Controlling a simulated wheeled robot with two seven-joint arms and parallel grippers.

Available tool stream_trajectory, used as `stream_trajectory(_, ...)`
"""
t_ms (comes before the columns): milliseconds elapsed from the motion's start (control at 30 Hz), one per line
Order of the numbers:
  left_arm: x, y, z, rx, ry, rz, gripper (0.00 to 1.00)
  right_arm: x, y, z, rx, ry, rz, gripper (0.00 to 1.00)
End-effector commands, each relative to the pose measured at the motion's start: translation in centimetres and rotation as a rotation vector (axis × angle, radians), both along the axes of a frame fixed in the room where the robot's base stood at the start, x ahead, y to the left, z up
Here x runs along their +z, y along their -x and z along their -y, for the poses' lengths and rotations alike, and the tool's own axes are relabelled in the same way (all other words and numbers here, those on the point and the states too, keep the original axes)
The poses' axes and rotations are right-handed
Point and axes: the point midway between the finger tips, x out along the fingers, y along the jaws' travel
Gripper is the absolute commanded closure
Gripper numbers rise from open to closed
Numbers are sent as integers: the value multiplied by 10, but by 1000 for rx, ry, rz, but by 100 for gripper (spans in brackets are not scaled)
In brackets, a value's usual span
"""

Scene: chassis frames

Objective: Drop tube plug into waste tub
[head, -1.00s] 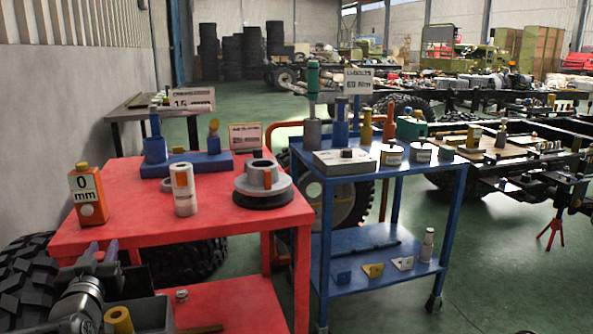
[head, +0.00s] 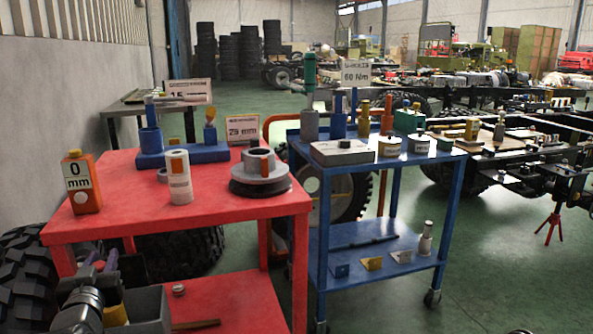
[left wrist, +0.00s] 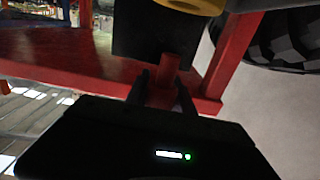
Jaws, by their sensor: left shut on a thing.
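My left gripper (head: 100,262) is at the lower left of the head view, beside the red cart. It is shut on a small red plug (left wrist: 168,68), which shows between the two dark fingers in the left wrist view; in the head view only a bit of red shows there. A grey open tub (head: 150,306) is at the bottom left, close to my left arm, which hides part of it. I cannot tell exactly how the plug sits over the tub. My right gripper is not in view.
A yellow cylindrical piece (head: 115,316) shows by the tub. The red cart (head: 225,212) carries an orange bottle (head: 82,183), a white cylinder (head: 178,177) and a grey hub (head: 261,170). A blue cart (head: 390,165) stands to the right. A big tyre (head: 25,275) is at the left.

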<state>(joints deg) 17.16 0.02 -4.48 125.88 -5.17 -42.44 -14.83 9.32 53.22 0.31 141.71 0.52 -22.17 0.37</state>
Motion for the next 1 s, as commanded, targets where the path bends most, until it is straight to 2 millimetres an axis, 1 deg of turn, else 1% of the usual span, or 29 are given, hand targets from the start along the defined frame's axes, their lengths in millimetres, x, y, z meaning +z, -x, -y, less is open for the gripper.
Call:
stream_trajectory(33,-6,0,0,0,0,0,100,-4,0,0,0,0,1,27)
stream_trajectory(100,-8,0,0,0,0,1,100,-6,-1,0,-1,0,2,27)
stream_trajectory(400,-7,0,0,1,1,1,100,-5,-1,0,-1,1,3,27)
stream_trajectory(433,-7,0,0,1,1,1,70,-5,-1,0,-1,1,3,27)
stream_trajectory(733,-8,0,0,1,1,1,46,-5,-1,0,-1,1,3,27)
stream_trajectory(1000,-7,1,0,1,1,1,46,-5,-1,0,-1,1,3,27)
